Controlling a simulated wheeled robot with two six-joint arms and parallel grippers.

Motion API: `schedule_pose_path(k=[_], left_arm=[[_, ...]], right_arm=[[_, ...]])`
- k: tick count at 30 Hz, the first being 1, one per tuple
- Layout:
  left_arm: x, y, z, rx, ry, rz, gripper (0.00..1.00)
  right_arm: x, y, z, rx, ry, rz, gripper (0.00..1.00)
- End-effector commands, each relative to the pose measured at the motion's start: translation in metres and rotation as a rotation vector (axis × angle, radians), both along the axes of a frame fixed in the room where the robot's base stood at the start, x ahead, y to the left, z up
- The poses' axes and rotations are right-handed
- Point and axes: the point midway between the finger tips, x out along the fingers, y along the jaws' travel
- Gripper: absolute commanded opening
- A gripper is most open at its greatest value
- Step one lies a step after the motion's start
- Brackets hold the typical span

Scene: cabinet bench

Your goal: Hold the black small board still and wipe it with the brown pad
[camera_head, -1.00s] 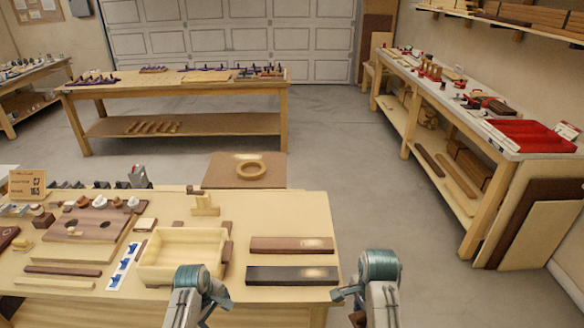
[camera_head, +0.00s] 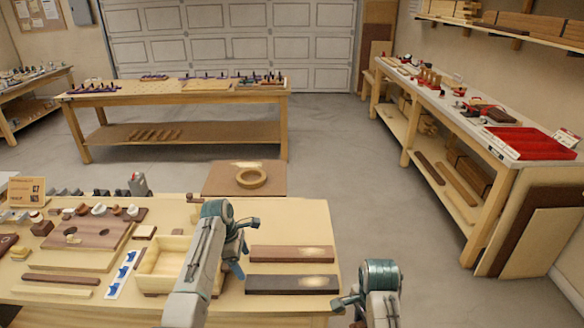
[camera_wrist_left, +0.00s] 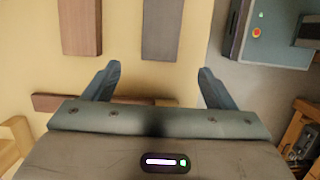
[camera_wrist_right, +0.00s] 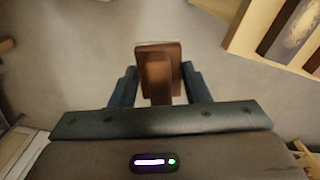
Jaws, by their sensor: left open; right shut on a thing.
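The black small board (camera_head: 275,285) lies flat near the bench's right front edge, with a pale smudge at its right end. It also shows in the left wrist view (camera_wrist_left: 160,25), ahead of the fingers. My left gripper (camera_head: 238,268) is open and empty, just left of the boards; its fingers (camera_wrist_left: 158,78) stand apart, short of the black board. My right gripper (camera_head: 345,302) is off the bench's right edge. In the right wrist view its fingers are shut on the brown pad (camera_wrist_right: 160,72), held over the floor.
A reddish-brown board (camera_head: 275,254) with a similar smudge lies just behind the black one. A wooden tray (camera_head: 150,279) sits left, partly hidden by my left arm. Floor to the right is clear.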

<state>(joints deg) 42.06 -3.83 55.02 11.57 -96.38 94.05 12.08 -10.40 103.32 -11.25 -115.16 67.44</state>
Motion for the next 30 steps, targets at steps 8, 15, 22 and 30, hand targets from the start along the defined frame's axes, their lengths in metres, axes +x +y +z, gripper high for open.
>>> schedule_pose_path(k=[8,15,22,30], left_arm=[[-0.001,-0.006,-0.031,0.0,0.0,-0.002,0.78],[-0.001,-0.012,-0.057,0.0,-0.002,-0.003,0.78],[-0.001,-0.021,-0.082,0.0,0.0,-0.003,0.78],[0.0,-0.026,-0.102,0.0,0.0,-0.003,0.78]], right_arm=[[0.0,0.0,-0.039,0.0,0.0,0.0,0.14],[0.0,0.0,-0.075,0.0,0.0,0.0,0.14],[0.0,0.0,-0.082,0.0,0.0,0.0,0.14],[0.0,0.0,-0.088,0.0,0.0,0.0,0.14]])
